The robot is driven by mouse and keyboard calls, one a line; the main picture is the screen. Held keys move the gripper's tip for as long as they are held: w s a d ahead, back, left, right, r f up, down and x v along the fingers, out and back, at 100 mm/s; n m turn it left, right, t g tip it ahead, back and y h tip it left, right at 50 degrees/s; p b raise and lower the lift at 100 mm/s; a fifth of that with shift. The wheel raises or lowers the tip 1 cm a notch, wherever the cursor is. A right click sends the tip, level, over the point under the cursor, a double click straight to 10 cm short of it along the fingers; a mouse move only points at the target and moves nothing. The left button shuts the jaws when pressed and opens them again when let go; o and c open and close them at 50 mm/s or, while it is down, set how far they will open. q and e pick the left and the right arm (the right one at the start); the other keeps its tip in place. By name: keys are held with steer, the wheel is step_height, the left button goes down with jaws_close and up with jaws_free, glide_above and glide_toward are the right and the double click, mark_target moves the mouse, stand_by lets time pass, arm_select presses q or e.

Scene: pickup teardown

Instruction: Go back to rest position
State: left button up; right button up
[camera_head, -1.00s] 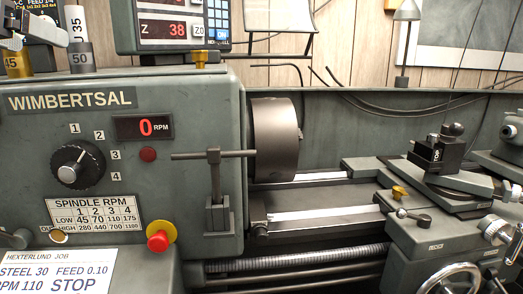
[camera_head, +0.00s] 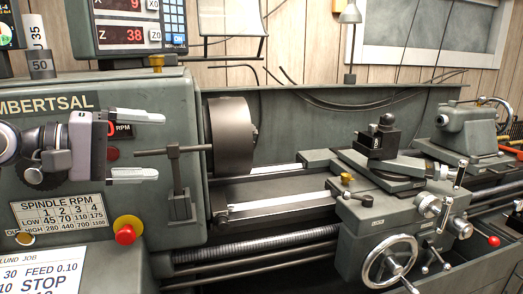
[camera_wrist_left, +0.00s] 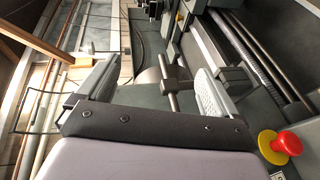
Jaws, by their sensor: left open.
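My left gripper (camera_head: 136,146) is in front of the lathe's headstock (camera_head: 185,100), at the left of the head view. Its two fingers are spread apart with nothing between them. It covers part of the RPM display and most of the speed dial. In the left wrist view the fingers of the same gripper (camera_wrist_left: 150,85) stand apart, with the T-handled lever (camera_head: 174,160) and the headstock behind them. My right gripper does not show in either view.
The chuck (camera_head: 230,135) sits right of the headstock. A red stop button (camera_head: 126,230) sticks out below my gripper; it also shows in the wrist view (camera_wrist_left: 285,145). The carriage (camera_head: 375,230) with its handwheel and the tailstock (camera_head: 465,135) stand to the right. A grey cylinder marked 50 (camera_head: 41,66) stands on top.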

arm_select(q)
steer(key=s+d+f+n+t+h, duration=0.1)
steer(key=d+f+n+h, duration=0.2)
steer(key=f+n, duration=0.35)
steer(key=s+d+f+n+t+h, duration=0.1)
steer(key=d+f+n+h, duration=0.2)
steer(key=n, duration=0.7)
steer(key=s+a+f+n+t+y+p, duration=0.15)
steer(key=f+n+t+y, duration=0.35)
steer(key=n, duration=0.6)
steer(key=a+f+n+t+y, duration=0.25)
steer(key=f+n, duration=0.45)
steer(key=n, duration=0.5)
steer(key=s+f+n+g+y, duration=0.4)
steer(key=s+f+n, duration=0.5)
steer(key=f+n, duration=0.3)
steer(key=s+a+f+n+g+y, duration=0.1)
steer(key=s+f+n+g+y, duration=0.3)
steer(key=s+f+n, duration=0.6)
step_height(320, 180, down, 4)
steer(key=shift+s+f+n+y+p, duration=0.2)
steer(key=shift+n+y+p, duration=0.2)
steer(key=shift+n, duration=0.75)
steer(key=shift+c, duration=0.2)
